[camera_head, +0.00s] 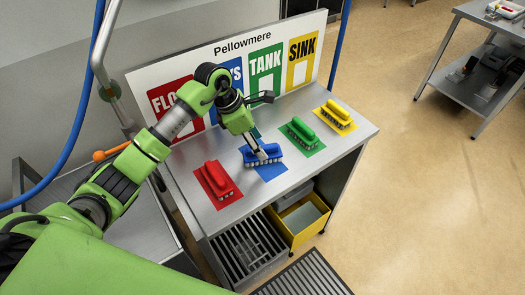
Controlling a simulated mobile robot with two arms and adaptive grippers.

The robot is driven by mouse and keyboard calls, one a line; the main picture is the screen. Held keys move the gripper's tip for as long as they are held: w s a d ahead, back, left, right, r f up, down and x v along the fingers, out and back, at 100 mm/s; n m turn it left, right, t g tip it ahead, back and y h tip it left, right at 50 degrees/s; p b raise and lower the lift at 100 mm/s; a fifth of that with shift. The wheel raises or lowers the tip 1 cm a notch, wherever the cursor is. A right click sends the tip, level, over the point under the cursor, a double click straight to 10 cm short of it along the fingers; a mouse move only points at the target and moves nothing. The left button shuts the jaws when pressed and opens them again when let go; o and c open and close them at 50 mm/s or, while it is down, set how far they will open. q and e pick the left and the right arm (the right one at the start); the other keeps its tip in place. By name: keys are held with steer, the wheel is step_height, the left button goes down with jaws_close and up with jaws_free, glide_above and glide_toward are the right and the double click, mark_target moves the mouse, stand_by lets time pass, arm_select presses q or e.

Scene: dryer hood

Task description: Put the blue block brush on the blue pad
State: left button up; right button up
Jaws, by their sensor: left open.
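The blue block brush (272,152) rests on the blue pad (270,173) on the steel table, between the red and green brushes. The pad's front part shows; the brush and gripper cover the rest. My left gripper (261,155) comes down from above, with its fingers right at the brush's handle. It is open; whether a finger touches the handle I cannot tell. My right gripper is not in view.
A red brush (216,178), a green brush (300,130) and a yellow brush (338,114) sit on matching pads. The Pellowmere board (247,46) stands behind. A yellow bin (293,222) is on the lower shelf. The table's front right corner is clear.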

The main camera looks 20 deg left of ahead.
arm_select(q)
steer(key=b+v, duration=0.1)
steer(key=v, duration=0.6)
steer(key=shift+s+a+r+b, duration=0.1)
steer(key=shift+r+b, duration=0.25)
steer(key=shift+f, duration=0.15)
